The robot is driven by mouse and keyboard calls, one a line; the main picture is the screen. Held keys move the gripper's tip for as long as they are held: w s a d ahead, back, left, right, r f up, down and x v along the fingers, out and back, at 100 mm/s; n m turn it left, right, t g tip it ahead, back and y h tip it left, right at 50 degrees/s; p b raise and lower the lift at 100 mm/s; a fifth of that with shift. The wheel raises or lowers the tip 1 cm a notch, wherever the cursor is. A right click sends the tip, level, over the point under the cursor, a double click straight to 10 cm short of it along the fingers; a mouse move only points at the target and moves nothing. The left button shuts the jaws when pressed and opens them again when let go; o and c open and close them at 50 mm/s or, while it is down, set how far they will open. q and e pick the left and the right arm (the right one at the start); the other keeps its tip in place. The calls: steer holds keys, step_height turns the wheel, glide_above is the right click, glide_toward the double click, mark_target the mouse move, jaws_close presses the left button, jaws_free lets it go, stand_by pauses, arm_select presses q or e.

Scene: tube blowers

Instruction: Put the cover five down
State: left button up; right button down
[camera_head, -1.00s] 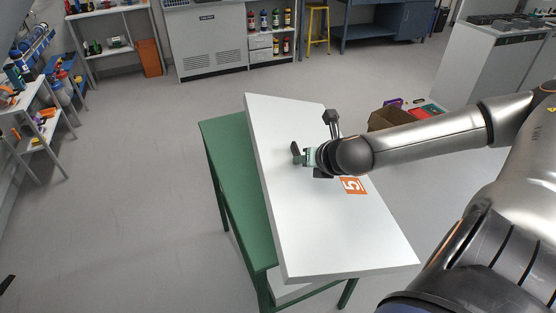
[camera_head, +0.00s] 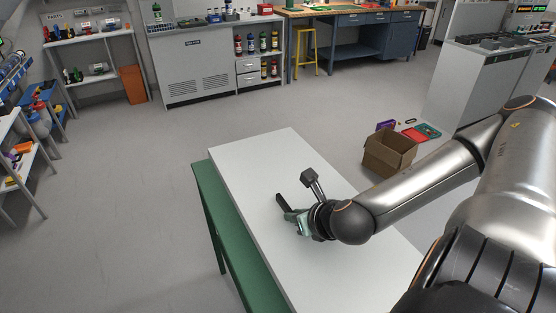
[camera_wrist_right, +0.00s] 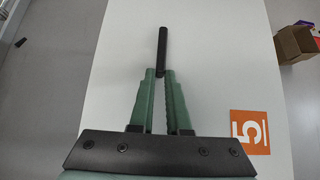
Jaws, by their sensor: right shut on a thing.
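Cover five is a large flat white panel (camera_head: 260,165) with a black bar handle. It is over a green table (camera_head: 213,210) and hides most of its top; a green strip shows along the left. My right gripper (camera_head: 286,206) is at the black handle (camera_head: 281,201), shut on it. In the right wrist view, the green fingers (camera_wrist_right: 161,74) close around the handle's near end (camera_wrist_right: 162,45). The orange label with a white 5 (camera_wrist_right: 250,132) lies right of the fingers there. I cannot tell whether the cover touches the table. My left gripper is out of view.
An open cardboard box (camera_head: 388,155) stands on the floor right of the table, with small coloured items behind it. Grey cabinets (camera_head: 200,68), a blue workbench (camera_head: 360,40) and a yellow stool (camera_head: 305,55) stand at the back. The floor left of the table is clear.

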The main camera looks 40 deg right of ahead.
mark_target(291, 197)
steer(key=shift+w+d+f+b, duration=0.15)
steer(key=shift+w+b, duration=0.1)
steer(key=shift+b, duration=0.05)
steer(key=w+b, duration=0.1)
steer(key=d+f+b, duration=0.1)
steer(key=b, duration=0.1)
steer(key=shift+w+d, duration=0.25)
steer(key=shift+w, duration=0.1)
steer(key=w+d, duration=0.1)
steer(key=w+d+f, duration=0.1)
steer(key=w, duration=0.1)
steer(key=w+d+f, duration=0.1)
steer(key=w+d, duration=0.1)
steer(key=shift+f, duration=0.25)
steer(key=w+d+f, duration=0.1)
steer(key=w+f, duration=0.1)
steer(key=f, duration=0.1)
steer(key=w+d+f, duration=0.1)
steer(key=f, duration=0.1)
steer(key=shift+w+d+f+b, duration=0.25)
steer(key=shift+w+d+b, duration=0.05)
steer(key=shift+d+b, duration=0.05)
step_height(291, 197, down, 3)
steer(key=shift+w+d+f, duration=0.1)
steer(key=shift+d+f, duration=0.05)
steer(key=shift+f, duration=0.05)
steer(key=c, duration=0.9)
jaws_free()
steer(key=shift+f, duration=0.1)
